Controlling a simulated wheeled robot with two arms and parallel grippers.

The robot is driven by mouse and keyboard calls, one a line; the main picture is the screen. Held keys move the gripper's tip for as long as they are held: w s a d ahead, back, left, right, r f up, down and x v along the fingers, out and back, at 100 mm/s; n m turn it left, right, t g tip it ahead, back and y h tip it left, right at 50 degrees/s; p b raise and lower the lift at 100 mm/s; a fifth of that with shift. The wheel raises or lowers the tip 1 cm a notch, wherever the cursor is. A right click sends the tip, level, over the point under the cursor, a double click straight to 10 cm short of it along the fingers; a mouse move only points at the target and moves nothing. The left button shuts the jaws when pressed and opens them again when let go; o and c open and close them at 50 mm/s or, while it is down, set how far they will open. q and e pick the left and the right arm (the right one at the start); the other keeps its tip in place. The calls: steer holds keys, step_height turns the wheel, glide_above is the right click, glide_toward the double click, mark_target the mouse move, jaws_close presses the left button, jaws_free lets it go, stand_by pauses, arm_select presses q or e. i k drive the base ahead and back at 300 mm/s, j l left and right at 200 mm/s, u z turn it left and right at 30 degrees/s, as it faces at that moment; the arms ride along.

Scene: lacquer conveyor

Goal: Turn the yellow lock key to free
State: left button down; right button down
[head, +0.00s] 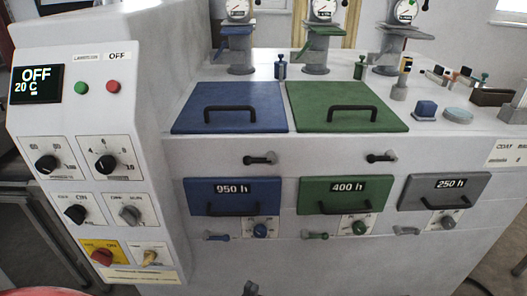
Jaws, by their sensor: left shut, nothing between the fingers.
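The yellow lock key (149,258) is a small yellowish handle on a white plate at the bottom of the control panel, at the lower left of the head view. It looks tilted; its lettering is too small to read. My left gripper (250,289) shows only as a small dark tip at the bottom edge, right of the key and lower in the picture, apart from it. It is shut and empty. My right gripper is not in view.
A red knob on a yellow plate (102,257) sits just left of the key. Above are black and grey knobs and a display (36,84) reading OFF, 20 C. Right of the panel are blue (232,197), green (345,196) and grey (444,192) drawers with small levers below.

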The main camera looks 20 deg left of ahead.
mark_target(150, 256)
steer(key=k+j+u, duration=0.35)
steer(key=j, duration=0.15)
steer(key=i+u, duration=0.1)
steer(key=u, duration=0.9)
steer(key=k+l+z, duration=0.2)
steer(key=z, duration=0.25)
